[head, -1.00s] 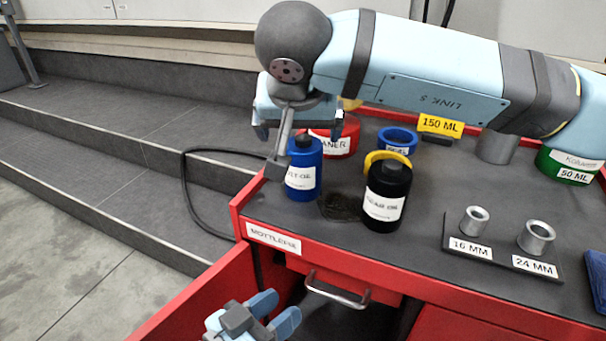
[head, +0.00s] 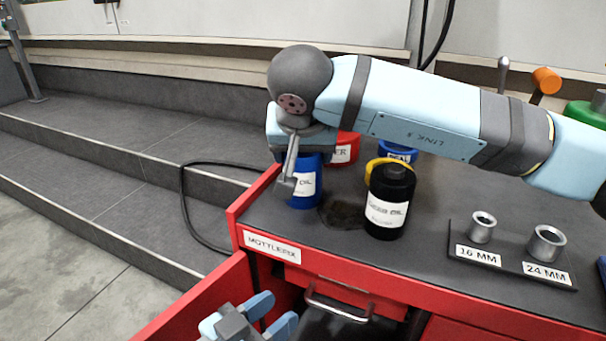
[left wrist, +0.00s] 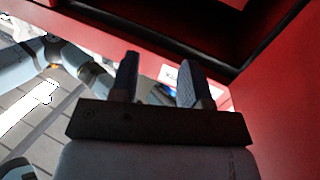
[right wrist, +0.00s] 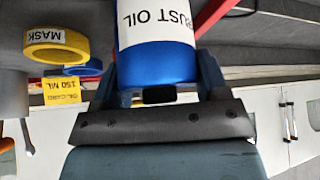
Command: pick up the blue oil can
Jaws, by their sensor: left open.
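The blue oil can (head: 305,192) stands on the black top of the red workbench near its left edge, its upper part hidden by my right gripper. My right gripper (head: 292,180) is over the can from above, with one finger in front of it. In the right wrist view the can (right wrist: 160,62), with a white label reading "RUST OIL", sits between the two fingers (right wrist: 160,80), close to both; whether they press on it I cannot tell. My left gripper (head: 277,310) is open and empty, low by the red open drawer; its fingers (left wrist: 160,65) also show apart in the left wrist view.
A black bottle (head: 387,205) with a white label stands right of the blue can, by a yellow ring (head: 378,167). A red container (head: 343,150) and a blue ring (head: 398,154) are behind. Metal sockets (head: 482,228) sit on a plate at right. The drawer (head: 205,300) juts out.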

